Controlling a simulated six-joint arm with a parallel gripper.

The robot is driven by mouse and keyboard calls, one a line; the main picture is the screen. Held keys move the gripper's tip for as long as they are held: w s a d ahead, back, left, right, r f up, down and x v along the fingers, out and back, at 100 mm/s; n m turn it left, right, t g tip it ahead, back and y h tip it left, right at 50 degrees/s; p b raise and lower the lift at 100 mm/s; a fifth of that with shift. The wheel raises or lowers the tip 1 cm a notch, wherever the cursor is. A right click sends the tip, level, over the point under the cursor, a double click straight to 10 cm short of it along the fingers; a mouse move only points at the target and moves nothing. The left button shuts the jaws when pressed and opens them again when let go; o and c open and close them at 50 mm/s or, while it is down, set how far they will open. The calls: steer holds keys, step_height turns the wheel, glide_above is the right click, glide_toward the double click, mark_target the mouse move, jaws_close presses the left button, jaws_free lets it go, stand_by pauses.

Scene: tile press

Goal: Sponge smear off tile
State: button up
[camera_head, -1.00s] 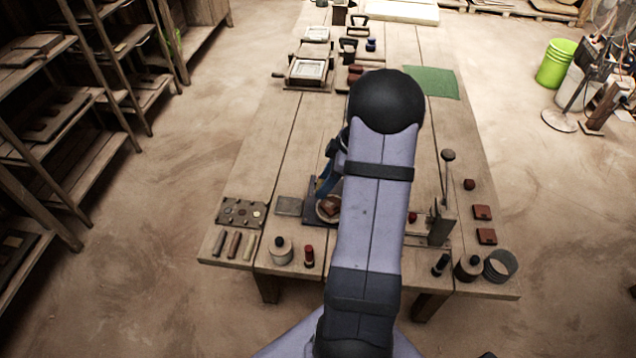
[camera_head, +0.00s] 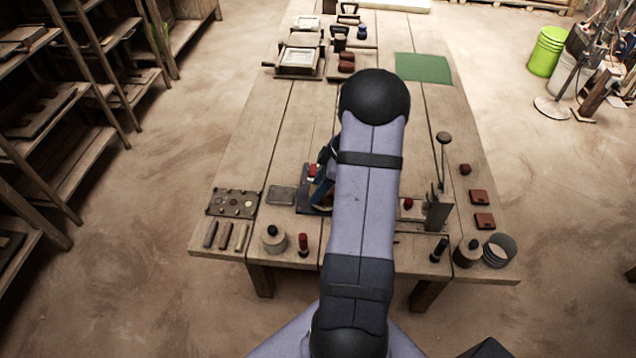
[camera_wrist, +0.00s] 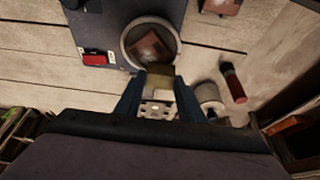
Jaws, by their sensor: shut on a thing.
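I cannot make out the smear clearly on the tile. My gripper (camera_wrist: 158,93) is shut on a dull yellow-brown sponge (camera_wrist: 161,78). The sponge is by the dish's near rim in the picture; whether it touches is unclear.
A lever press (camera_head: 438,208) stands right of my arm. Red tiles (camera_head: 480,197) lie at right. The table's middle left is clear.

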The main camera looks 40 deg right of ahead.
steer(key=d, duration=0.3)
steer(key=shift+p, duration=0.35)
steer(key=shift+d+p, duration=0.3)
steer(key=shift+d, duration=1.15)
steer(key=shift+r+p, duration=0.25)
steer(key=shift+p, duration=0.3)
steer(key=a, duration=0.1)
steer(key=a+b, duration=0.1)
steer(key=a, duration=0.1)
steer(key=shift+a+f, duration=0.2)
steer(key=shift+f, duration=0.15)
steer(key=shift+a+b, duration=0.5)
steer(key=shift+a, duration=0.65)
steer(key=shift+a+r, duration=0.2)
steer(key=shift+d+r+p, duration=0.1)
steer(key=shift+r+p, duration=1.75)
steer(key=shift+r, duration=2.05)
